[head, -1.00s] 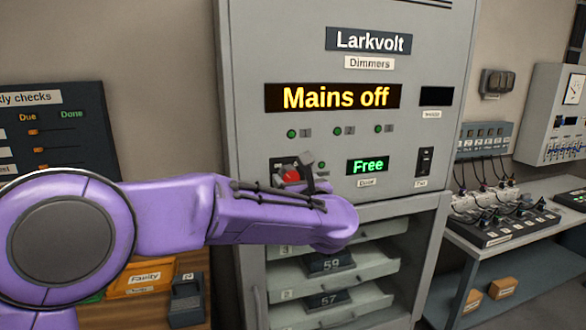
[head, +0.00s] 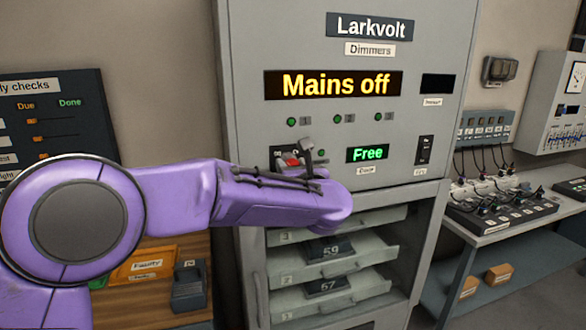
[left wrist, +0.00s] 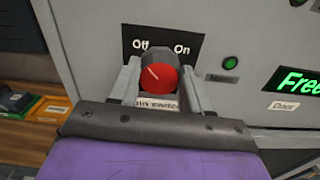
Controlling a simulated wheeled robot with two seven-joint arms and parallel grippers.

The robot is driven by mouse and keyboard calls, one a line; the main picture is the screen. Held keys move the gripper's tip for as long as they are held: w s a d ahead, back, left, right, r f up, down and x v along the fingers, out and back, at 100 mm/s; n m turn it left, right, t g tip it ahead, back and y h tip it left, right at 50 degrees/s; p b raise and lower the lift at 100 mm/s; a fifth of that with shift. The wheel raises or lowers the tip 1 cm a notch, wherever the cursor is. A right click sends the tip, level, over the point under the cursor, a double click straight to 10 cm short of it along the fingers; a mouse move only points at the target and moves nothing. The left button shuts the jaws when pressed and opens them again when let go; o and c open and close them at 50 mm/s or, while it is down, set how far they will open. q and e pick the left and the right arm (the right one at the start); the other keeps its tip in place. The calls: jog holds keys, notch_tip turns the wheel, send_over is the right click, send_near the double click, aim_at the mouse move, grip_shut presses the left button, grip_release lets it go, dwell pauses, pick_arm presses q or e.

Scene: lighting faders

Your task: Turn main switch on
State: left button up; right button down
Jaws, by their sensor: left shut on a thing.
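The main switch (left wrist: 158,78) is a red rotary knob in the left wrist view, on a black plate (left wrist: 187,37) marked "Off" and "On". Its white pointer line slants up and left, toward "Off". My left gripper (left wrist: 160,82) has one finger on each side of the knob and is shut on it. In the head view only a bit of the red knob (head: 291,160) shows behind my left gripper (head: 303,152). The cabinet display (head: 333,84) reads "Mains off". My right gripper is not in view.
A green "Free" display (head: 367,153) sits right of the switch. Below is an open bay with drawers (head: 335,252). A bench with plugged-in cables (head: 500,215) stands at the right. A wooden bench with boxes (head: 145,265) is at the left.

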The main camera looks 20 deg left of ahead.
pick_arm(q)
jog(key=shift+w+d+f+m+p, duration=0.1)
jog(key=shift+m+p, duration=0.55)
jog(key=shift+m, duration=3.65)
jog(key=shift+w+d+f+m+p, duration=0.1)
jog(key=shift+m+p, duration=0.5)
jog(key=shift+m, duration=3.7)
jog(key=o, duration=1.1)
jog(key=shift+c, duration=0.2)
jog(key=shift+s, duration=0.1)
